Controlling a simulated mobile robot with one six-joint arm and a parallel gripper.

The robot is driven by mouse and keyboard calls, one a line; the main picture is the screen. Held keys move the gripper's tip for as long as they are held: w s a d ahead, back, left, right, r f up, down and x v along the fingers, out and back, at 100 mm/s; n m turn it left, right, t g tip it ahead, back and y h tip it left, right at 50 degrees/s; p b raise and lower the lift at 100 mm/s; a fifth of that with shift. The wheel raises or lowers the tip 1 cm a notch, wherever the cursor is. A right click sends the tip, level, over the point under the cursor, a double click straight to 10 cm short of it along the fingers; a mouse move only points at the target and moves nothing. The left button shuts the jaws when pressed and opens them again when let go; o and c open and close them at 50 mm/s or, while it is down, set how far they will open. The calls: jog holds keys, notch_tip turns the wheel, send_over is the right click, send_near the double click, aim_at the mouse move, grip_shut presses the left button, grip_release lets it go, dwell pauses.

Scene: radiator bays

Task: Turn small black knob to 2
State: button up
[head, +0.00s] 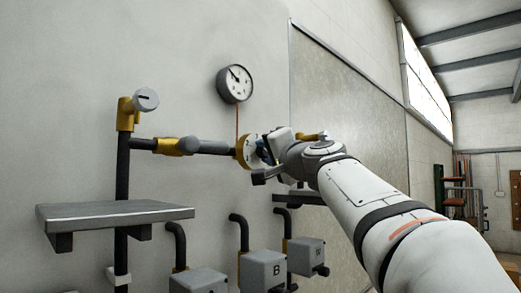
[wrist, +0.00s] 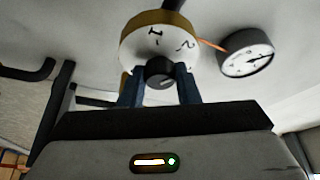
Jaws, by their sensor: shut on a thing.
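The small black knob (wrist: 160,71) sits at the centre of a white dial face with a yellow rim (wrist: 135,44) in the wrist view. A 1 and a 2 are printed on the dial; the 2 is to the right of the 1. My gripper (wrist: 159,82) is shut on the knob, with one blue finger on each side. Which number the knob points to cannot be told. In the head view the dial (head: 241,152) is at the end of a dark pipe, and my gripper (head: 262,150) hides its middle and the knob.
A round pressure gauge (head: 235,84) is on the wall above the dial; it also shows in the wrist view (wrist: 246,53). A grey shelf (head: 115,212) juts out at lower left. Several grey boxes (head: 263,270) with bent pipes stand below my arm.

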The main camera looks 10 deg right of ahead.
jog(key=o, duration=0.9)
jog(key=shift+o, duration=0.2)
jog(key=b+v, duration=0.3)
jog(key=v, duration=0.5)
jog(key=shift+b, duration=0.35)
jog(key=shift+w, duration=0.1)
